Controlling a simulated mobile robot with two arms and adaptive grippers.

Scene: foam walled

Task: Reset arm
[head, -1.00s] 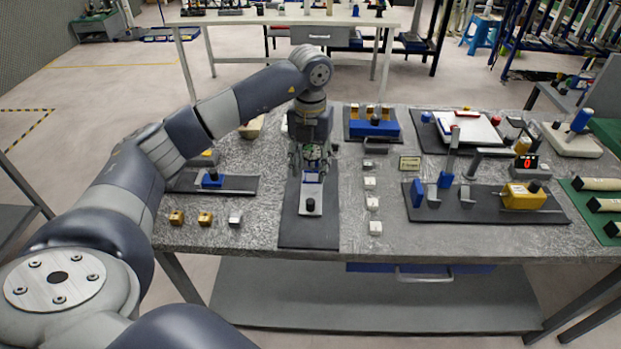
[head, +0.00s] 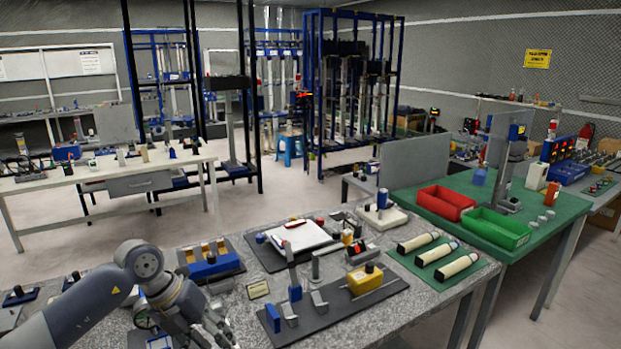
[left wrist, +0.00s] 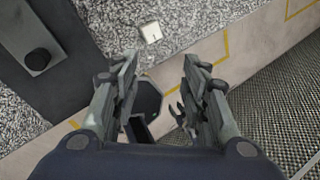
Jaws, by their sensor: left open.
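My left arm (head: 85,300) comes in at the lower left of the head view. Its gripper (head: 205,332) is near the bottom edge, in front of the blue block holder (head: 209,262), and is partly cut off. In the left wrist view the left gripper (left wrist: 158,72) has its two fingers spread apart, with nothing held between them. Below it are the grey speckled tabletop, a small white cube (left wrist: 150,32) and a dark mat (left wrist: 62,70) bearing a light plate with a black knob (left wrist: 37,60). My right gripper is not in view.
The speckled table (head: 440,300) also carries a dark board with a yellow block (head: 365,280), a white tray (head: 298,236) and several cream cylinders (head: 418,242). A green table (head: 500,200) with red (head: 446,202) and green (head: 496,228) bins adjoins at right.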

